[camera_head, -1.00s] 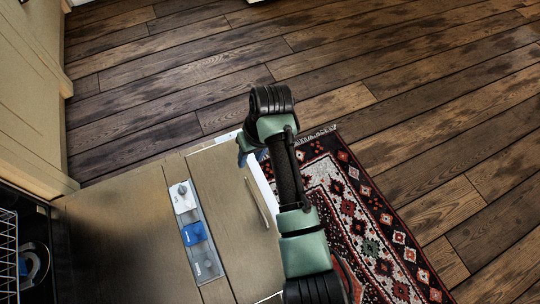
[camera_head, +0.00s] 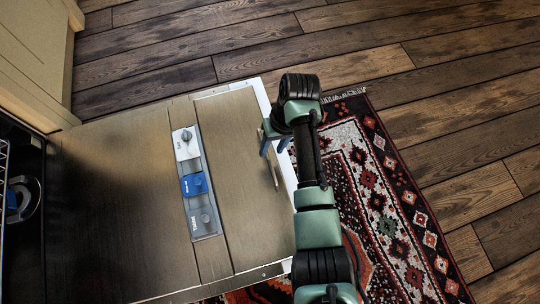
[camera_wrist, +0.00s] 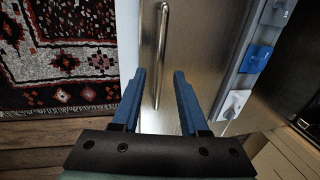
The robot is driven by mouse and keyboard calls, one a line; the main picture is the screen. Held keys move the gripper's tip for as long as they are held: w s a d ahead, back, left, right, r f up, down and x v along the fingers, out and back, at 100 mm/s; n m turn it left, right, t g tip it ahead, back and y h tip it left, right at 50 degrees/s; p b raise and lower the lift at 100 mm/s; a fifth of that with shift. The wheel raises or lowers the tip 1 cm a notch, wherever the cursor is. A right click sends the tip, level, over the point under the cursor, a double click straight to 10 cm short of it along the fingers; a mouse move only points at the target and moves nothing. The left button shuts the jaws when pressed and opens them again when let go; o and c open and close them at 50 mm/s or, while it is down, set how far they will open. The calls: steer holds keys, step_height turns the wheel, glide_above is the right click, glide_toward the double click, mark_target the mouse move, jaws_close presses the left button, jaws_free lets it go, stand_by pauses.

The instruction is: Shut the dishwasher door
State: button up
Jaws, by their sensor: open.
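The dishwasher door (camera_head: 120,210) is folded down open at the left in the head view, its inner face up, with a detergent panel of white, blue and grey parts (camera_head: 196,184). In the wrist view the door (camera_wrist: 215,40) fills the middle and right. A metal bar handle (camera_wrist: 161,55) runs along it; in the head view the handle (camera_head: 275,175) lies near the door's right edge. My gripper (camera_head: 272,148) is over that edge. In the wrist view my gripper (camera_wrist: 157,80) is open and empty, its blue fingers either side of the handle's line. Contact cannot be told.
A patterned red rug (camera_head: 385,215) lies on the wooden floor right of the door. The dishwasher's dark inside, with a rack (camera_head: 22,200), is at the far left. A cream cabinet (camera_head: 30,50) stands at the upper left. The wooden floor (camera_head: 440,60) beyond is clear.

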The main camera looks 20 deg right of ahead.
mark_target(268, 157)
steer(key=shift+b+x, duration=0.9)
steer(key=shift+x, duration=0.8)
jaws_close()
steer(key=shift+r, duration=0.1)
